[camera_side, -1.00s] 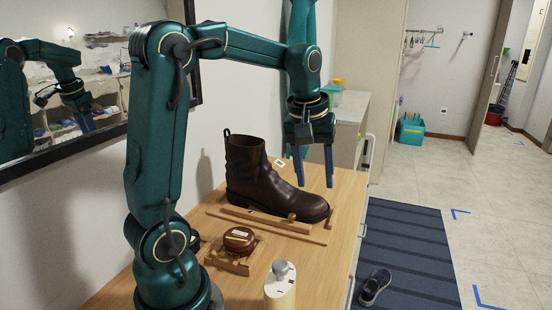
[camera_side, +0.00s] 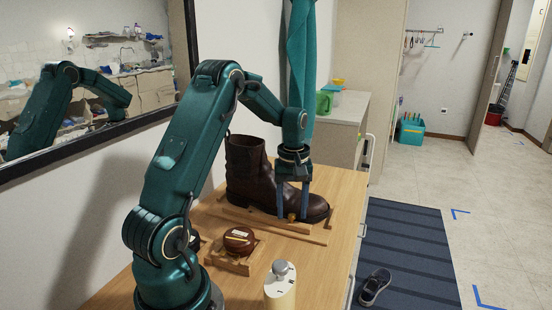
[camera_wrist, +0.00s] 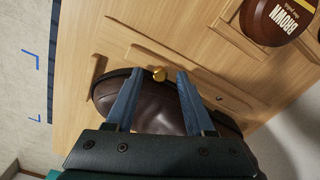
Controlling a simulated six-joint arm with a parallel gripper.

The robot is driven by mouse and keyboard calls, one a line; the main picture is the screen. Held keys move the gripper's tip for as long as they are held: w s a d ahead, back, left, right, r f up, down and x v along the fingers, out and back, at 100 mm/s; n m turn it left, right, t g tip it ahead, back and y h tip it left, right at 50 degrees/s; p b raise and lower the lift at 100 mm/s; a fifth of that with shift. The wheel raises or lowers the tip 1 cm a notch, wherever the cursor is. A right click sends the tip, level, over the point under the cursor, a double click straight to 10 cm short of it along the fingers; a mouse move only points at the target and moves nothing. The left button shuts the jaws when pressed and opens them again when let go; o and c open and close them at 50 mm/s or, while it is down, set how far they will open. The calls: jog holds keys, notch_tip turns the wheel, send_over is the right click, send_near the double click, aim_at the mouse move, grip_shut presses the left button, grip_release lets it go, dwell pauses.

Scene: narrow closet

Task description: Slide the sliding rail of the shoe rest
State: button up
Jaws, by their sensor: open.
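The shoe rest is a low wooden frame on the wooden top, with a dark brown boot (camera_side: 250,178) standing in it; the boot's toe also shows in the wrist view (camera_wrist: 155,108). The sliding rail (camera_side: 252,216) is a wooden strip along the boot's near side. It carries a small brass knob (camera_side: 291,217), which also shows in the wrist view (camera_wrist: 159,74). My gripper (camera_side: 293,215) points down beside the boot's toe. Its blue fingers (camera_wrist: 159,75) are open, one on each side of the knob, with visible gaps between them and it.
A round brown polish tin (camera_side: 239,238) sits in a wooden holder in front of the shoe rest. A white dispenser (camera_side: 280,287) stands at the near edge. A mirror (camera_side: 95,80) hangs on the left wall. A sneaker (camera_side: 375,287) lies on the striped mat below.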

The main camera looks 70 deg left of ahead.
grip_shut()
dwell(1.4)
